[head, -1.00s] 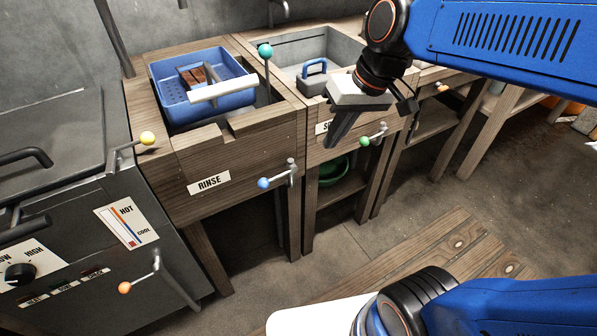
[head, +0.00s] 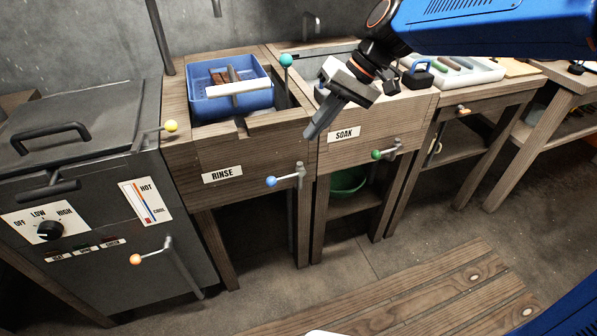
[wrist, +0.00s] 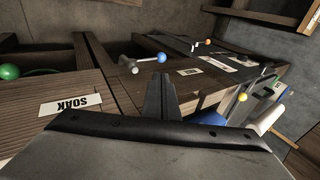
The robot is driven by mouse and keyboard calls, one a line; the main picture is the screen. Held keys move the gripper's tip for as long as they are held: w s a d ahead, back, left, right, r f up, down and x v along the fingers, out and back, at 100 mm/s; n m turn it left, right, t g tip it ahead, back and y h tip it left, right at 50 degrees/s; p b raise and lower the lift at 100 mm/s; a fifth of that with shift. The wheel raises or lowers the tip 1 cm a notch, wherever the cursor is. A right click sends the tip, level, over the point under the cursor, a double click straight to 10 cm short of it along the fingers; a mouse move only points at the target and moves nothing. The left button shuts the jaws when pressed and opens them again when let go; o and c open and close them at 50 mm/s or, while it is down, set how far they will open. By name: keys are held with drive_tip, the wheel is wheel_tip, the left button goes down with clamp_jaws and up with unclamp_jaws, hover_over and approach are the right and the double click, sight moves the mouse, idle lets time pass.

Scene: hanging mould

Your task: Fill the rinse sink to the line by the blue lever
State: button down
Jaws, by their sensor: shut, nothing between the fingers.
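The rinse sink (head: 180,135) is a wooden box labelled RINSE in the head view. A blue basket (head: 200,107) with a white bar handle sits in its top and hides its inside, so I see neither water nor a line. The blue-knobbed lever (head: 272,182) sticks out to the left from a bracket on the sink's front right; it also shows in the wrist view (wrist: 161,58). My gripper (head: 311,134) is shut and empty, in front of the gap between the rinse and soak sinks, above and to the right of the blue knob and apart from it.
A teal-knobbed lever (head: 286,61) stands up between the sinks. The soak sink has a green-knobbed lever (head: 377,155). At left, a grey heater (head: 90,190) bears a yellow knob (head: 171,126) and an orange knob (head: 136,259).

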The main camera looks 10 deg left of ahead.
sight(275, 178)
drive_tip(key=shift+a, duration=0.1)
idle(0.4)
drive_tip(key=x, duration=1.4)
